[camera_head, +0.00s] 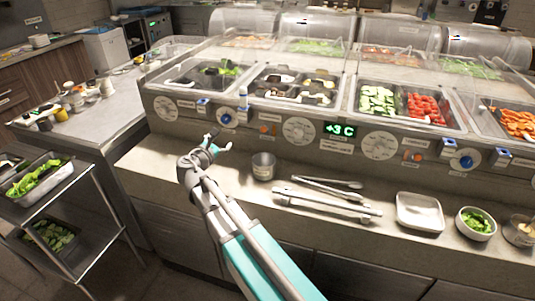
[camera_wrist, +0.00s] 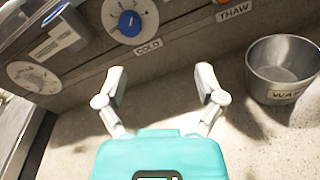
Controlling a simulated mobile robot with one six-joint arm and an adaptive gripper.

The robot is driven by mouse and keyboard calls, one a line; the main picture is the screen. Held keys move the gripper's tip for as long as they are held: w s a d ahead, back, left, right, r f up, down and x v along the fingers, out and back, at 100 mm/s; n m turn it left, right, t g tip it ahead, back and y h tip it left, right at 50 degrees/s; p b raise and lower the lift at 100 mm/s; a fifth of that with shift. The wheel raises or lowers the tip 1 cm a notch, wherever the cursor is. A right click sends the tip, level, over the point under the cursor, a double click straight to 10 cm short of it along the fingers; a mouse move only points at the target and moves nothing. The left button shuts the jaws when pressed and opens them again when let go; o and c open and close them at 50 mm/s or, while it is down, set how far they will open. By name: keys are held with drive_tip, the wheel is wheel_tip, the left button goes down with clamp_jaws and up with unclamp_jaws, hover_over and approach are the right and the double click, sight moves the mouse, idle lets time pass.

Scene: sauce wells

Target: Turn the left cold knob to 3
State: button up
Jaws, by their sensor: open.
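The left cold knob (camera_head: 226,118) is a blue knob on a white round dial on the left part of the counter's front panel. In the wrist view the knob (camera_wrist: 130,23) is at the top, above a "COLD" label (camera_wrist: 148,47). Its dial numbers are too small to read, so its setting cannot be told. My gripper (camera_head: 220,139) is open and empty, just below and in front of the knob. In the wrist view both fingers of the gripper (camera_wrist: 161,80) are spread over the bare ledge, apart from the knob. A second blue knob (camera_head: 462,160) is far right.
A metal cup (camera_head: 263,166) labelled "WA…" (camera_wrist: 285,70) stands right of my gripper. Tongs (camera_head: 328,198) lie further right, beside a white tray (camera_head: 420,212). A display (camera_head: 340,130) reads +3 C.

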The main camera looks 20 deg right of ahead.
drive_tip(key=s+d+r+m+g+y+p, duration=0.2)
drive_tip(key=s+d+m+g+y+p, duration=0.2)
drive_tip(key=s+d+m+g+p, duration=0.6)
drive_tip(key=s+d+m+p, duration=0.2)
drive_tip(key=s+m+p, duration=0.3)
drive_tip(key=s+m, duration=0.1)
drive_tip(key=shift+d+m+g+p, duration=0.15)
drive_tip(key=shift+m+g+p, duration=0.25)
drive_tip(key=shift+m, duration=0.5)
drive_tip(key=s+a+f+m+g+y, duration=0.1)
drive_tip(key=s+f+m+g+y, duration=0.1)
drive_tip(key=s+m+y, duration=0.3)
drive_tip(key=s+m+g, duration=0.1)
drive_tip(key=s, duration=0.2)
drive_tip(key=shift+s+a+f+m+y, duration=0.2)
drive_tip(key=shift+s+a+m+y, duration=0.1)
drive_tip(key=shift+s+a+m, duration=0.1)
